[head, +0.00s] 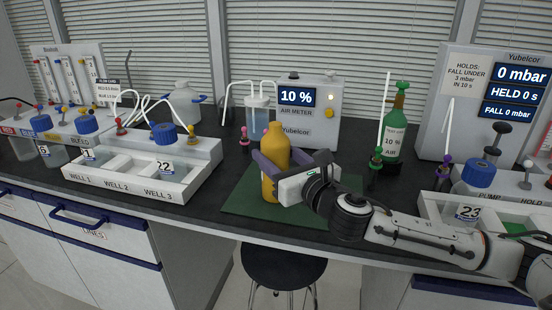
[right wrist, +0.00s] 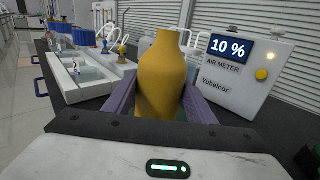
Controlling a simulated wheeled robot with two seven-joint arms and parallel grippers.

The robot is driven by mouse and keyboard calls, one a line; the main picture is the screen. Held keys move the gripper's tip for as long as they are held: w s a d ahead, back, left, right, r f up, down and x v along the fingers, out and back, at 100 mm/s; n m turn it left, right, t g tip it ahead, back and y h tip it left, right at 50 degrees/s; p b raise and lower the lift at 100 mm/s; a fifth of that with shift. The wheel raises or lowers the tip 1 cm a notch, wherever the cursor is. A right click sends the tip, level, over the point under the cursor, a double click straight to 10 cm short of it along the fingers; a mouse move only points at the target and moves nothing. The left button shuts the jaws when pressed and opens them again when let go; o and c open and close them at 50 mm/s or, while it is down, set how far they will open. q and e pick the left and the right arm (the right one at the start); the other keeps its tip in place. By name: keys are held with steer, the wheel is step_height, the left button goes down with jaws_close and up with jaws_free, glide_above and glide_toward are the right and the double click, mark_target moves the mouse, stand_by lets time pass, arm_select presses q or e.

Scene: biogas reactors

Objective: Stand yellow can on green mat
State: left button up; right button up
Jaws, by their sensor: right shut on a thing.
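The yellow can (head: 270,180) is a tall bottle-shaped container and is upright over the green mat (head: 240,205). My right gripper (head: 274,165) is shut on its middle, with a purple finger on each side. In the right wrist view the can (right wrist: 163,75) fills the space between the two fingers (right wrist: 160,100). In the head view its base meets the mat in the picture; I cannot tell whether it touches or hovers just above. My left gripper is not in view.
The air meter (head: 315,110) stands behind the mat. The white well tray (head: 120,190) is to the left. A green bottle (head: 394,130) stands behind right, and a pump tray (head: 440,210) is at the right. A stool (head: 283,268) is below the bench front edge.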

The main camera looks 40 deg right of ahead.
steer(key=shift+r, duration=0.1)
steer(key=o, duration=1.3)
steer(key=shift+s+a+p, duration=0.1)
steer(key=shift+s+a, duration=0.05)
steer(key=shift+s, duration=1.85)
steer(key=shift+s+a+p, duration=0.15)
steer(key=shift+s+a, duration=0.05)
steer(key=shift+s, duration=1.8)
steer(key=shift+s+a+p, duration=0.1)
steer(key=shift+s+a, duration=0.05)
steer(key=shift+s, duration=1.85)
